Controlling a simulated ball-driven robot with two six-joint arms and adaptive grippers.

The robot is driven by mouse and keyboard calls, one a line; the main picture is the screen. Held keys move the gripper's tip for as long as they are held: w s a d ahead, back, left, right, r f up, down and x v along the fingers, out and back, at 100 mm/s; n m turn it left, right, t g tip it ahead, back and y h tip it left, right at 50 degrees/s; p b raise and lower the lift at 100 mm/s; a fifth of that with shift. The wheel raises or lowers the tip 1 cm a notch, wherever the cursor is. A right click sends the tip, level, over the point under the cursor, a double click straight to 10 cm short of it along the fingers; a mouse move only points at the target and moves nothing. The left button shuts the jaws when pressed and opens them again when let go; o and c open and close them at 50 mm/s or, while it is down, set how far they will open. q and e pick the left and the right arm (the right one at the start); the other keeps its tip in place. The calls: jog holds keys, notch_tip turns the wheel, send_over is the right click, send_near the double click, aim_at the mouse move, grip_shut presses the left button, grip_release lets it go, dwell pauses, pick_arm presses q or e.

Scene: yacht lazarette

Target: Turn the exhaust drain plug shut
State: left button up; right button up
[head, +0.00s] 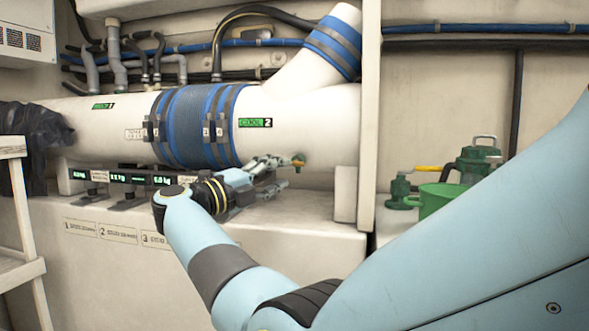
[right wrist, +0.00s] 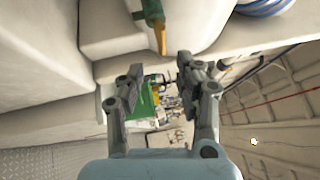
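The exhaust drain plug (head: 299,160), a small fitting with an orange handle, sits low on the right part of the white exhaust pipe (head: 320,115). In the right wrist view a green piece with an orange lever (right wrist: 160,38), which looks like this plug, shows at the top, beyond the fingertips. My right gripper (head: 284,172) is just left of and below the plug, its upper finger close to it; I cannot tell whether they touch. In the right wrist view the gripper (right wrist: 160,80) is open, with nothing between its fingers. My left gripper is not in view.
A ledge with lit digital displays (head: 120,178) runs under the pipe. A white upright panel (head: 370,120) stands right of the plug. Beyond it are a green bucket (head: 440,200) and green valves with a yellow lever. A wooden ladder (head: 15,210) stands at left.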

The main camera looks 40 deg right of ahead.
jog(key=a, duration=0.4)
jog(key=shift+s+a+f, duration=0.3)
jog(key=shift+s+f, duration=0.05)
jog(key=shift+f, duration=0.05)
